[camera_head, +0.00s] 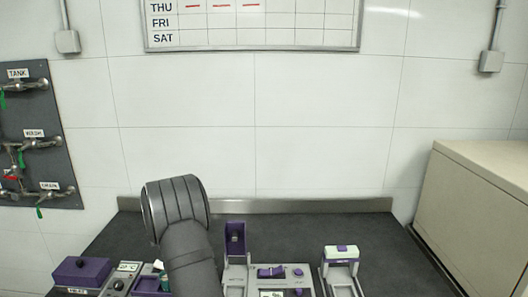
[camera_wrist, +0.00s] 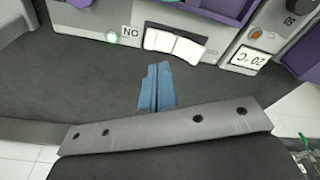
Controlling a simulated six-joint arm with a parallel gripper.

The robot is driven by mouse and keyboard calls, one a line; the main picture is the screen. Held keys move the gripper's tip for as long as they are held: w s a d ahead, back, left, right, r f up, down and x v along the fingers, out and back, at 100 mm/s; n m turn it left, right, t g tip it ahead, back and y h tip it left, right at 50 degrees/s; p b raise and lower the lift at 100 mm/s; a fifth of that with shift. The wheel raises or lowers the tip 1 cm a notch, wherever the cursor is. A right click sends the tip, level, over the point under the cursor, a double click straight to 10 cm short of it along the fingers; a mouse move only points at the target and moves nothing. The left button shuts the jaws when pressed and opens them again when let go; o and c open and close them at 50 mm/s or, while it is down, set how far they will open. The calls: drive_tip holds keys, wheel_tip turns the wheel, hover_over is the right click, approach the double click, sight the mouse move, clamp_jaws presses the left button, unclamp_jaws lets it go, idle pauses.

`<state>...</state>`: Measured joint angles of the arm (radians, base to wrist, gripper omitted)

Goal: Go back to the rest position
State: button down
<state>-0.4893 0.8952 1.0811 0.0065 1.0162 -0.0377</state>
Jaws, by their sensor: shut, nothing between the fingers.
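My gripper (camera_wrist: 158,70) shows in the wrist view as two blue fingers lying side by side. It is shut and empty, over the dark grey worktop, with its tips pointing at a grey panel that carries a white two-part rocker (camera_wrist: 174,45). I cannot tell the exact gap between the tips and the panel. In the head view my grey arm rises from the bottom edge, and the gripper is not visible there.
The mill's purple and grey units (camera_head: 270,272) stand along the front of the dark worktop (camera_head: 350,225). A 20 °C display (camera_wrist: 247,58) sits right of the rocker. A beige cabinet (camera_head: 480,205) stands at right; a valve panel (camera_head: 35,130) hangs at left. The worktop's back is clear.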

drive_tip(key=shift+r, duration=2.15)
drive_tip(key=c, duration=1.5)
unclamp_jaws()
drive_tip(key=o, duration=0.4)
drive_tip(key=shift+r, duration=0.15)
drive_tip(key=o, duration=1.1)
drive_tip(key=s+r+m, duration=0.1)
drive_tip(key=r, duration=0.1)
drive_tip(key=s+r+m, duration=0.1)
drive_tip(key=r, duration=0.2)
drive_tip(key=s+r, duration=0.2)
drive_tip(key=r, duration=0.1)
drive_tip(key=shift+a+m+g, duration=0.1)
drive_tip(key=shift+m+g, duration=0.3)
drive_tip(key=shift+c, duration=0.2)
drive_tip(key=shift+o, duration=0.2)
drive_tip(key=s+r+m, duration=0.2)
drive_tip(key=s+r, duration=0.2)
drive_tip(key=r, duration=0.2)
drive_tip(key=shift+s+d+r+m+g+h, duration=0.2)
drive_tip(key=shift+d+r+m+g+h, duration=0.1)
drive_tip(key=shift+m+h, duration=0.1)
wheel_tip(320, 180, down, 10)
drive_tip(key=shift+s+r, duration=0.2)
drive_tip(key=shift+r, duration=0.05)
